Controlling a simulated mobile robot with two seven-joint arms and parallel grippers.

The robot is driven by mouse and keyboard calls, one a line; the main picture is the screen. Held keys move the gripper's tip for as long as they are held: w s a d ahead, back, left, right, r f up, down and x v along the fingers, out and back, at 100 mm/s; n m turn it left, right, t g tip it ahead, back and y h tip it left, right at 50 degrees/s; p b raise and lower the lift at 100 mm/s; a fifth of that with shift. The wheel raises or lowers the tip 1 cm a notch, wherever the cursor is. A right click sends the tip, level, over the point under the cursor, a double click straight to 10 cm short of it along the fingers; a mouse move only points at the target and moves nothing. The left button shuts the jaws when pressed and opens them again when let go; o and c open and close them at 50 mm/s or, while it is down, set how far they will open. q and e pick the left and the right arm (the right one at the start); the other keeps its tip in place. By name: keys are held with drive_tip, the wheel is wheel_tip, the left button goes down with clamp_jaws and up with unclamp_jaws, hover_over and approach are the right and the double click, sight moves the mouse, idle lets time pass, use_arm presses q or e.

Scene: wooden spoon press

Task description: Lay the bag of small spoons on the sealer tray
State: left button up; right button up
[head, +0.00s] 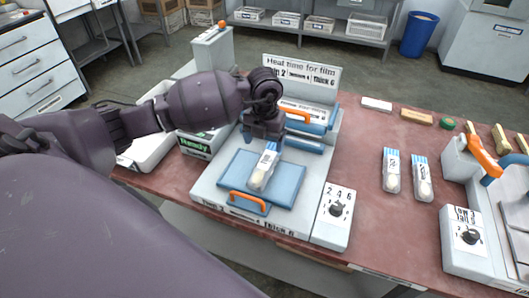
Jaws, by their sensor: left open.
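A clear bag of small spoons (261,174) with a blue and white striped top lies on the blue sealer tray (290,190) at the front of the sealer (208,188). My left gripper (264,141) is open just behind the bag's striped end. I cannot tell whether its fingers touch the bag. Its dark arm reaches in from the left and hides part of the sealer's raised bar. My right gripper is not in view.
Two similar bags (391,171) (422,178) lie on the red table (365,215) to the right. A dial box (333,219) adjoins the sealer. A second machine (465,240) stands at far right. A white bin (150,146) and a green "Ready" display (195,145) are at left.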

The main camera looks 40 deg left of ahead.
use_arm(q)
drive_tip(key=shift+r, duration=1.45)
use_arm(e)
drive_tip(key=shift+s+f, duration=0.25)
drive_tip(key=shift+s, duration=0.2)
